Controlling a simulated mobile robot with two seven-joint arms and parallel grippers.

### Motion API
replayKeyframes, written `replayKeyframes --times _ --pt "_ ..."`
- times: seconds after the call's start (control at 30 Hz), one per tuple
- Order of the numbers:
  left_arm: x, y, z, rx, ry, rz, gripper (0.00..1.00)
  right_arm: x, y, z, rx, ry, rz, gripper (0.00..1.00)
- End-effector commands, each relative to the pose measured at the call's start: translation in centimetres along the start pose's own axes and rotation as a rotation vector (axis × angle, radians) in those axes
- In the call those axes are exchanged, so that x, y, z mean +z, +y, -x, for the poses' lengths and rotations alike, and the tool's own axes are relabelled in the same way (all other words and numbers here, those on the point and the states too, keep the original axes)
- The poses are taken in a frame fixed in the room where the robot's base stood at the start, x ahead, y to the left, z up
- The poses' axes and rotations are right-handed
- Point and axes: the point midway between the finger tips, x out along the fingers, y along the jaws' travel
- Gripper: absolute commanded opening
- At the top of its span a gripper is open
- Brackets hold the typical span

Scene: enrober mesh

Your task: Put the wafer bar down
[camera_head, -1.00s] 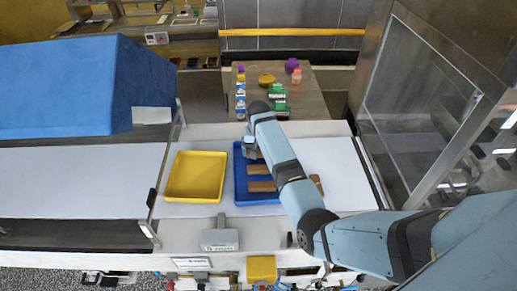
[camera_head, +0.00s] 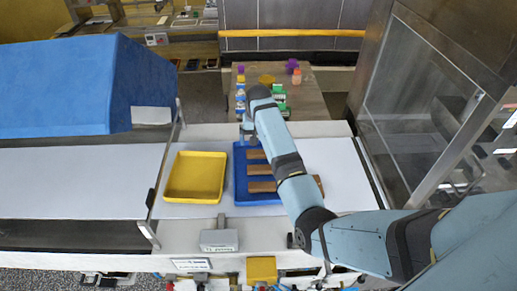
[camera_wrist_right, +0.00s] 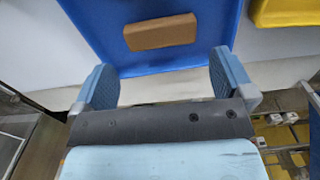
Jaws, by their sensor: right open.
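The blue tray (camera_head: 240,188) lies on the white belt and also shows in the right wrist view (camera_wrist_right: 110,20). Brown wafer bars lie in it: a far bar (camera_head: 256,154), a middle bar (camera_head: 259,170) and a near bar (camera_head: 262,186), partly covered by my right arm. The right wrist view shows one bar (camera_wrist_right: 160,33) flat on the tray floor, ahead of the fingers. My right gripper (camera_wrist_right: 163,80) is open and empty, apart from that bar. In the head view it (camera_head: 247,133) is at the tray's far edge. My left gripper is not in view.
A yellow tray (camera_head: 195,198), seemingly empty, sits left of the blue tray. Another brown bar (camera_head: 318,184) shows on the belt right of my arm. A table (camera_head: 310,105) with small coloured items stands behind. A glass-panelled frame (camera_head: 425,100) stands at the right.

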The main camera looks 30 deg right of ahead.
Motion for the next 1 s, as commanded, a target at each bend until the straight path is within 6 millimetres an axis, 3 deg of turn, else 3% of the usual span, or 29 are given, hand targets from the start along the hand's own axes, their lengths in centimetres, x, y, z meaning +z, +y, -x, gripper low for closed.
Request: replayKeyframes --times 0.1,0.33,1.0 --pt "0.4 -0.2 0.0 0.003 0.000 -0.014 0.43 -0.1 0.0 2.6 -0.002 0.004 0.000 1.00" --pt "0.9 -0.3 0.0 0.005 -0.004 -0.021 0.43 0.0 0.0 5.8 -0.001 0.002 0.000 1.00" --pt "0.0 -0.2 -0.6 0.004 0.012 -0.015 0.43 0.0 0.0 6.4 0.000 0.000 -0.001 1.00"
